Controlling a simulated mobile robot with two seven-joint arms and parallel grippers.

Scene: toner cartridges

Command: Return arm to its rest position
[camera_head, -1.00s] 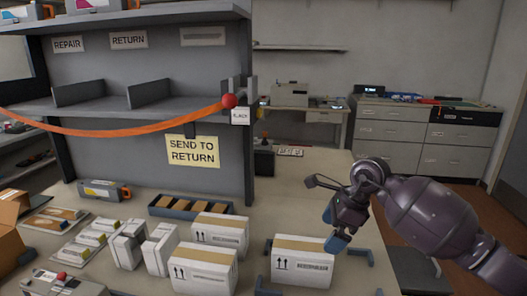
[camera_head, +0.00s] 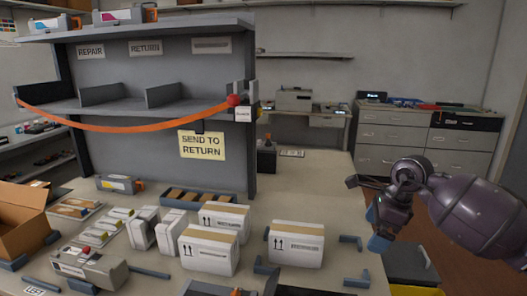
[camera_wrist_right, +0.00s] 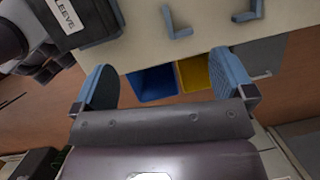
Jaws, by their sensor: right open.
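My right gripper (camera_head: 380,226) is at the right of the head view, beyond the table's right edge, with a blue fingertip pointing down. In the right wrist view its two blue fingers (camera_wrist_right: 165,82) stand wide apart with nothing between them. Beyond them show a blue bin (camera_wrist_right: 152,84), a yellow bin (camera_wrist_right: 195,74) and the brown floor. My left gripper is not in the head view.
The table (camera_head: 318,172) holds a white carton (camera_head: 296,245) between blue-grey corner brackets, more white cartons, a grey toner cartridge (camera_head: 90,268) and an open cardboard box (camera_head: 22,225). A grey shelf (camera_head: 160,80) with an orange strap (camera_head: 130,128) stands behind. Drawers (camera_head: 400,140) stand at the back right.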

